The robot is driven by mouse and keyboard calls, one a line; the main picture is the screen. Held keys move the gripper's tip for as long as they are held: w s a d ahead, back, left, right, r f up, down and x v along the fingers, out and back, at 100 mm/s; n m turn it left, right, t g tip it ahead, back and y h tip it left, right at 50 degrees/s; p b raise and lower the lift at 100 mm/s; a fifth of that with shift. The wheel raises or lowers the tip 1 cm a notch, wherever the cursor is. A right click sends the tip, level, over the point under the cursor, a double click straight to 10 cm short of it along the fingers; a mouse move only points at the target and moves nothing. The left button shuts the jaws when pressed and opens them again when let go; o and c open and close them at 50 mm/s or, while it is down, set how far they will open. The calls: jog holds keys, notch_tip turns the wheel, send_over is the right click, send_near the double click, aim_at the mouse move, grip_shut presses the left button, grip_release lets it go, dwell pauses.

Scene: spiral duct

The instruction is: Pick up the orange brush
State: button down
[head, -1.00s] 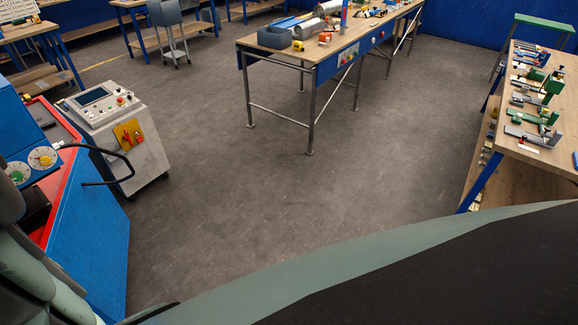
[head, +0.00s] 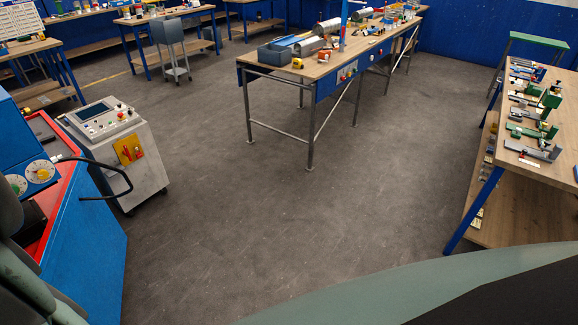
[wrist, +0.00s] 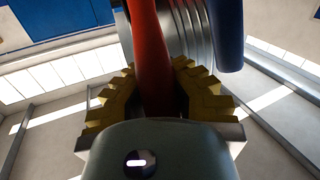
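I cannot pick out an orange brush with certainty in either view. Small red, orange and yellow items lie among the tools on the central workbench (head: 268,67) in the head view, too small to identify. My gripper (wrist: 157,82) shows in the wrist view with its yellow stepped fingers apart. A red tube-like shape (wrist: 150,45) shows in the gap between them, with ribbed metal duct (wrist: 190,30) and a blue tube (wrist: 229,35) beside it. The head view does not show my gripper.
A blue and red machine (head: 85,245) and a grey control console (head: 142,170) stand at left. A workbench with green and grey tools (head: 500,180) stands at right. A grey cart (head: 168,31) stands behind. The floor between is clear.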

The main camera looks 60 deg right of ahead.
jog(key=shift+s+r+b, duration=0.3)
jog(key=shift+r+b, duration=0.05)
jog(key=shift+r, duration=0.25)
jog(key=shift+s+r+b, duration=0.25)
jog(key=shift+r+b, duration=0.05)
jog(key=shift+r, duration=0.25)
jog(key=shift+s+f+b, duration=0.15)
jog(key=shift+s+b, duration=0.4)
jog(key=shift+s, duration=0.4)
jog(key=s+b, duration=0.2)
jog(key=s, duration=1)
jog(key=shift+a+b, duration=0.2)
jog(key=shift+b, duration=0.15)
